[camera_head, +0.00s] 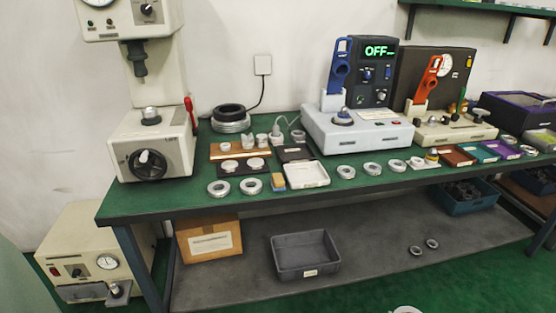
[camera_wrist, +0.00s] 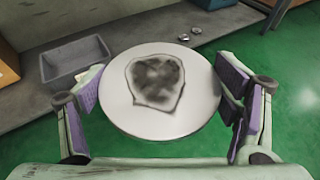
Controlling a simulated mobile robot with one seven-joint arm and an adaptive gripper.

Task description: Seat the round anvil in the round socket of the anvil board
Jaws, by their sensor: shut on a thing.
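In the wrist view my gripper (camera_wrist: 162,96) is shut on a pale round disc, seemingly the round anvil (camera_wrist: 200,95). Its flat face has a dark blotchy patch, and purple pads press its left and right sides. It is held over the floor in front of the bench. In the head view a pale round thing (camera_head: 406,310) is cut by the bottom edge; I cannot tell whether it is the same disc. On the bench a dark board (camera_head: 231,170) bears two pale discs, with a brown board (camera_head: 217,155) behind it. I cannot tell which is the anvil board, and no empty round socket is clear.
A white tray (camera_head: 306,177) and several metal rings (camera_head: 345,172) lie along the green bench's front. A press (camera_head: 150,145) stands left, and a grey tester (camera_head: 358,136) stands behind the rings. A grey bin (camera_head: 304,254) and two rings are on the lower shelf.

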